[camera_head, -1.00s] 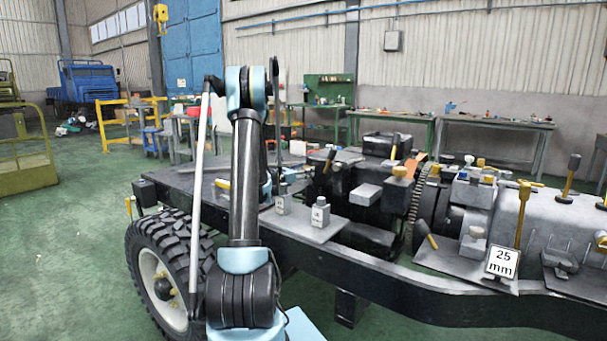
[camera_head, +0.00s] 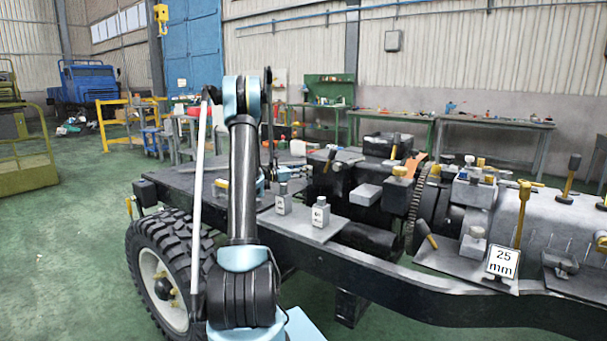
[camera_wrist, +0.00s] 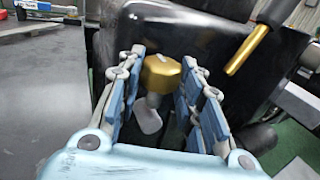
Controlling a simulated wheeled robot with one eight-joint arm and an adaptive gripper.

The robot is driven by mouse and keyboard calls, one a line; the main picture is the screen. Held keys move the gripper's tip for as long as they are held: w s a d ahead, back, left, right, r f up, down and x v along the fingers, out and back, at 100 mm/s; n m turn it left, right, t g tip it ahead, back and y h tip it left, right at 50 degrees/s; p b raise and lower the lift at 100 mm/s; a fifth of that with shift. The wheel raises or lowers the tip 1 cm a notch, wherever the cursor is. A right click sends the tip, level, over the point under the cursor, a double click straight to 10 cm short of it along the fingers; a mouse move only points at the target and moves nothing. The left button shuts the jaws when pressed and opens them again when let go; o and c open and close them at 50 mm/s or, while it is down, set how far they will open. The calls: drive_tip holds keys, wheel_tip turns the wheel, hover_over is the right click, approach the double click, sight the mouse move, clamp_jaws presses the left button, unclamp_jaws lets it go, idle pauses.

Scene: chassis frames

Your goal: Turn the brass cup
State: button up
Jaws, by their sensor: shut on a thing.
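The brass cup (camera_wrist: 162,73) shows in the wrist view as a faceted golden piece with a small pale mark on top. A grey rounded part (camera_wrist: 148,118) shows just below it. My gripper (camera_wrist: 163,60) has its blue-padded fingers on both sides of the cup and is shut on it.
A brass-tipped black handle (camera_wrist: 248,50) leans close to the right finger. A dark block stands behind the cup. In the head view, the chassis frame (camera_head: 450,302) carries several tools, grey blocks and a "25 mm" sign (camera_head: 502,262). A big tyre (camera_head: 150,275) is at left.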

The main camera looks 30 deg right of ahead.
drive_tip(key=shift+w+m+g, duration=0.3)
drive_tip(key=shift+m+g, duration=0.3)
drive_tip(key=shift+g, duration=0.3)
drive_tip(key=o, duration=0.9)
drive_tip(key=shift+o, duration=0.8)
drive_tip(key=shift+s, duration=0.1)
drive_tip(key=shift+a, duration=0.1)
drive_tip(key=w+a, duration=0.1)
drive_tip(key=a, duration=0.7)
drive_tip(key=shift+w, duration=0.25)
